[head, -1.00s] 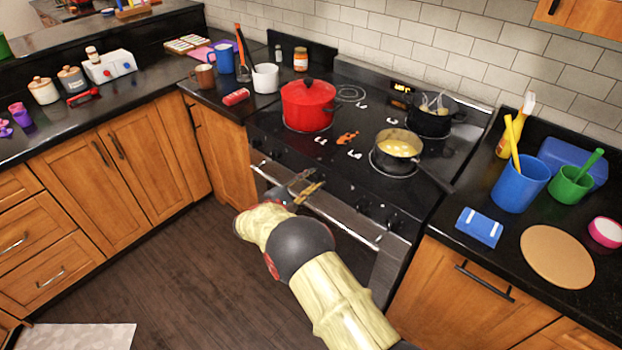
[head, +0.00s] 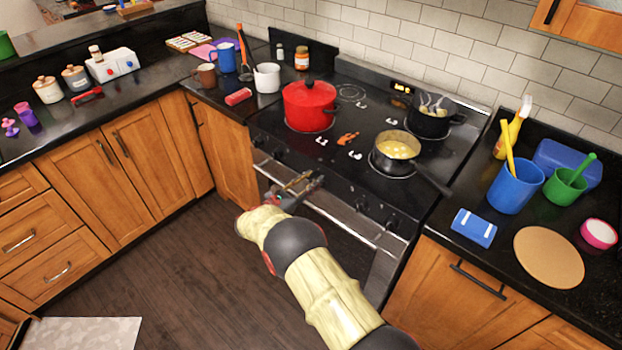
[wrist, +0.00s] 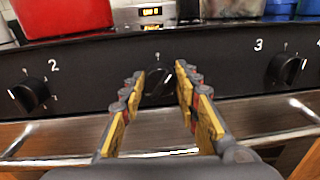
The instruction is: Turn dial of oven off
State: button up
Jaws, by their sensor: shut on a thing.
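The oven's front panel carries a row of black dials. In the wrist view, the middle dial (wrist: 157,82), below the lit display, sits between the fingertips of my gripper (wrist: 160,85). The fingers are shut on this dial, one on each side, and partly cover it. Its white mark leans to the upper right. In the head view my gripper (head: 304,183) is at the front panel of the oven (head: 345,218), and the held dial is hidden there.
Dial 2 (wrist: 30,94) and dial 3 (wrist: 285,69) flank the held dial. The oven handle bar runs below the panel. A red pot (head: 309,106) and a pan (head: 397,150) with yellow food stand on the stovetop. The floor in front is clear.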

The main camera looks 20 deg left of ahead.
jog(key=n+p, duration=0.1)
jog(key=n, duration=0.2)
jog(key=shift+a+n, duration=0.1)
jog(key=shift+n, duration=0.2)
jog(key=shift+f+n+p, duration=0.15)
jog(key=shift+n+p, duration=0.15)
jog(key=shift+n, duration=1.5)
jog(key=o, duration=1.2)
jog(key=shift+c, duration=0.2)
jog(key=v, duration=1.2)
jog(key=shift+f, duration=0.25)
